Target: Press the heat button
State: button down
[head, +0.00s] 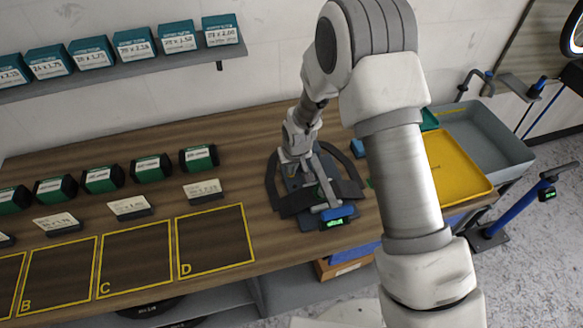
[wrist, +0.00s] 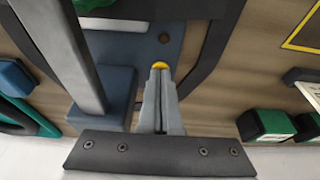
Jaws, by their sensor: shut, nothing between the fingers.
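The device (head: 332,217) on the bench has a blue-grey base, a small lit green display at its front, a lever-like arm and a dark rubber loop. In the wrist view its base (wrist: 140,48) carries a yellow round button (wrist: 159,65), partly covered by my fingertips. I see no label on it, so I cannot tell for sure that it is the heat button. My gripper (wrist: 160,75) is shut and empty, its tips right at the yellow button. I cannot tell whether they touch it. In the head view my gripper (head: 295,172) is over the device's rear part.
The device's lever arm (wrist: 60,50) rises close beside my fingers. Green-labelled boxes (head: 152,168) and yellow-outlined bays (head: 215,240) lie to the left. A yellow tray (head: 455,165) and grey bin (head: 490,130) stand at the right. A shelf (head: 120,68) runs along the wall.

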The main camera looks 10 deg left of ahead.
jog(key=shift+f+b, duration=0.7)
jog(key=shift+b, duration=0.3)
jog(key=shift+s+d+f+b, duration=0.15)
jog(key=shift+s+b, duration=0.1)
jog(key=shift+b, duration=0.05)
jog(key=shift+f, duration=0.1)
jog(key=r, duration=0.2)
jog(key=r+p, duration=0.2)
jog(key=r, duration=0.1)
jog(key=shift+w+r, duration=0.3)
jog(key=b+v, duration=0.1)
jog(key=v, duration=0.8)
jog(key=shift+s+r, duration=0.2)
jog(key=shift+r, duration=0.05)
